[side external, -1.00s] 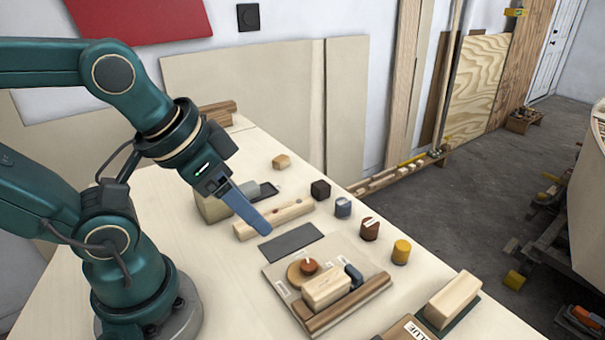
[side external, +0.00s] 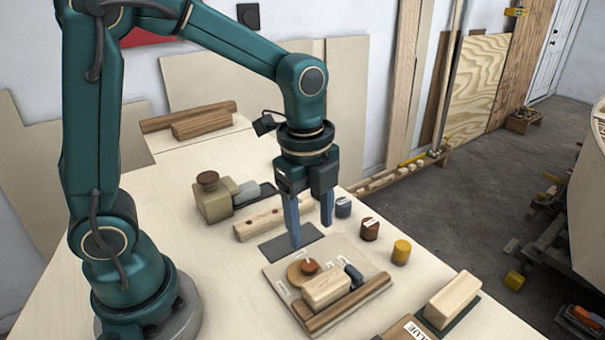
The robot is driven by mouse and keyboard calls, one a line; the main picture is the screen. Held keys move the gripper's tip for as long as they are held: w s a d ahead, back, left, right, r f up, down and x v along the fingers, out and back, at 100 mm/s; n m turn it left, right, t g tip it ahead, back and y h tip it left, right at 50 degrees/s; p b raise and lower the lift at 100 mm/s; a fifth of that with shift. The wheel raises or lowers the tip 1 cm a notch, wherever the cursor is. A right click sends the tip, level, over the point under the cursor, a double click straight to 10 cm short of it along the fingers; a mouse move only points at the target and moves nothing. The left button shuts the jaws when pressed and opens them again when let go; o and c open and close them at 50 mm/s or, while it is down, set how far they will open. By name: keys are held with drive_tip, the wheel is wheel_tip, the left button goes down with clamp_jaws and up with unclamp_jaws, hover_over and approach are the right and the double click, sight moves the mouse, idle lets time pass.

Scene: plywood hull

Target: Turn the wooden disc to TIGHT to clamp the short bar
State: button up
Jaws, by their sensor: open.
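The wooden disc (side external: 298,273) lies flat on the pale clamp board (side external: 279,267). An orange-brown knob (side external: 310,267) with a light mark stands on the disc. White labels sit on the board near the disc, too small to read. A short pale bar (side external: 325,289) lies on the board in front of the disc, beside a long brown wooden strip (side external: 352,304). A small dark blue piece (side external: 353,274) stands at the bar's right end. My gripper (side external: 311,235) is open and empty, pointing down above the dark grey mat, behind the disc and apart from it.
The dark grey mat (side external: 272,247) lies behind the board. A drilled wood block (side external: 255,227) and several small cylinders, one yellow (side external: 401,252), stand around it. A pale block (side external: 452,300) lies at the right. The table's left front is clear.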

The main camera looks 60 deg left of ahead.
sight(309, 264)
drive_tip(key=f, duration=0.2)
drive_tip(key=shift+s+d+f+g, duration=0.1)
drive_tip(key=shift+s+f+g, duration=0.1)
drive_tip(key=shift+f+g, duration=0.2)
drive_tip(key=shift+f, duration=2.1)
clamp_jaws()
